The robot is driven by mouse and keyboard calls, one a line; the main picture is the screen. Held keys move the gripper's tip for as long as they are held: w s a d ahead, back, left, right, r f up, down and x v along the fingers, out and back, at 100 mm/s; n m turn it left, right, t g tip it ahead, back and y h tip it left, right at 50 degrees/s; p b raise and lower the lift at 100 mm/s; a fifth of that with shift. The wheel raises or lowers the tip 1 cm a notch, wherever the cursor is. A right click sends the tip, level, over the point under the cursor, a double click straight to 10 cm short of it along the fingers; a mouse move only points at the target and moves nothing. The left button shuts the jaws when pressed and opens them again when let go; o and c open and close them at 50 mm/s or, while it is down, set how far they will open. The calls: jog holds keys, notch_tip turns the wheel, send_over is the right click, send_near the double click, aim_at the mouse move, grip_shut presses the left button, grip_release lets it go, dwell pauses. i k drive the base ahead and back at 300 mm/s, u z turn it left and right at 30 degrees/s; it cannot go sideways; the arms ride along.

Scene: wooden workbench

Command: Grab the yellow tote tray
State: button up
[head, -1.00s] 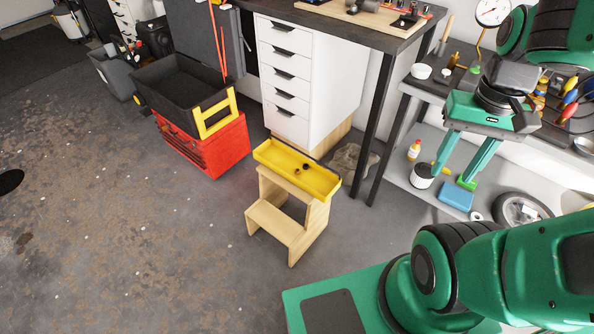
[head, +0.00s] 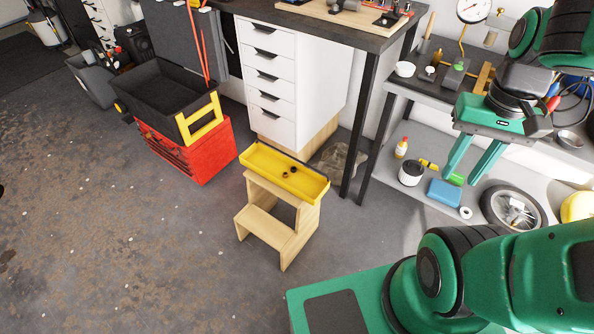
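The yellow tote tray (head: 262,158) is a long, shallow open tray. It rests on top of a small wooden step stool (head: 270,226) in the middle of the head view. Several small dark round items lie inside it. My gripper (head: 466,178) hangs at the right, fingers pointing down and spread apart with nothing between them. It is well to the right of the tray and apart from it.
A white drawer cabinet (head: 315,70) stands behind the stool. A red crate (head: 205,155) with a black bin (head: 165,92) is to the left. A workbench with a lower shelf (head: 395,195) is at right. Open floor (head: 120,240) lies left and front.

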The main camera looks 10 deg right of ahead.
aim_at(306, 184)
jog(key=z, duration=2.5)
jog(key=k, duration=1.15)
jog(key=u, duration=2.1)
jog(key=i, duration=1)
